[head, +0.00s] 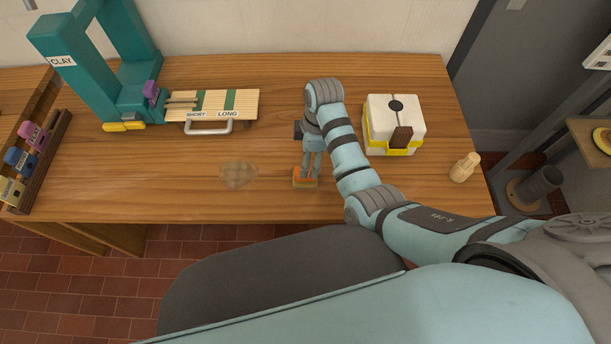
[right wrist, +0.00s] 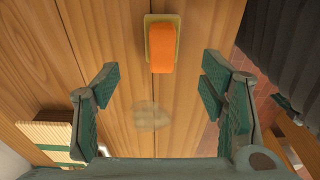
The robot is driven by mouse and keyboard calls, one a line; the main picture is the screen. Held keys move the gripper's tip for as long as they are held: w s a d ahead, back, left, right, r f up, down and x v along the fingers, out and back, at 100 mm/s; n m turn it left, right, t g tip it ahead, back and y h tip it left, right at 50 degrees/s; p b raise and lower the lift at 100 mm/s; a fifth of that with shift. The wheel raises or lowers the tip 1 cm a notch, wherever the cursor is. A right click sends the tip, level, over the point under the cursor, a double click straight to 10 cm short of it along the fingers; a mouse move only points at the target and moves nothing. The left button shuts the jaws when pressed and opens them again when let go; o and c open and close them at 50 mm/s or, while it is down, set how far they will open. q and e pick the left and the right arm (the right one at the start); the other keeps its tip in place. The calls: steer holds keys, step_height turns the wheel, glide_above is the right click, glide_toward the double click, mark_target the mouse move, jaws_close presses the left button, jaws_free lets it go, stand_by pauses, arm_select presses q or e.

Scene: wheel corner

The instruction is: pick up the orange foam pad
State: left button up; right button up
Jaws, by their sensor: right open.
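The orange foam pad (right wrist: 162,47) shows in the right wrist view as an orange block on a yellowish base, lying on the wooden table near its front edge. In the head view the pad (head: 299,182) is partly hidden by my right gripper (head: 311,172), which points down at it from above. In the right wrist view the right gripper (right wrist: 160,95) is open, with its fingers wide apart and nothing between them. The pad lies beyond the fingertips, toward the top of that view. My left gripper is not in view.
A pale smudge (head: 238,176) lies on the table (head: 400,190) left of the pad. A white and yellow box (head: 395,112) and a wooden peg figure (head: 465,167) stand to the right. A slatted board (head: 235,100) and a teal clay press (head: 85,65) stand back left.

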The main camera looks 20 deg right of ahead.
steer(key=f, duration=0.3)
steer(key=f+b, duration=0.1)
steer(key=f, duration=0.1)
steer(key=a+f+b, duration=0.1)
steer(key=f, duration=0.2)
steer(key=shift+f, duration=0.3)
steer(key=shift+r, duration=0.1)
steer(key=c, duration=1.2)
